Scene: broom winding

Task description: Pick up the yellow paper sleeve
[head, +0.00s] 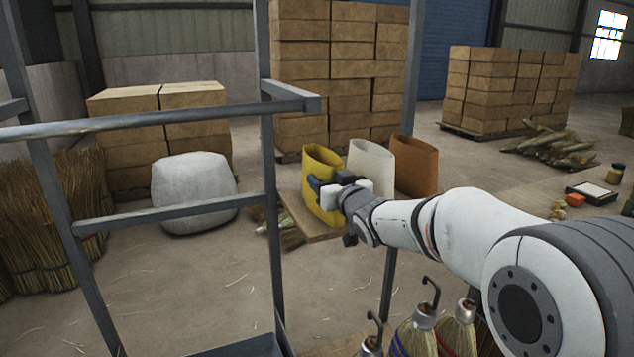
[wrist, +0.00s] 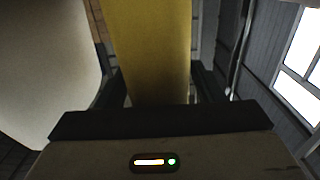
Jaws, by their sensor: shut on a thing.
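The yellow paper sleeve (head: 322,172) stands upright, with its open top up, at the left end of a small wooden board in the head view. My gripper (head: 326,192) is at its side and shut on it. In the wrist view the yellow sleeve (wrist: 148,50) fills the middle, between the two dark fingers (wrist: 158,92). The sleeve's lower part is partly hidden by my gripper. I cannot tell whether its bottom touches the board.
A white sleeve (head: 371,160) and an orange-brown sleeve (head: 414,166) stand close to the right. The wooden board (head: 308,222) is beneath them. A grey metal frame (head: 272,200) rises to the left. Brooms with hooks (head: 418,325) are below my arm.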

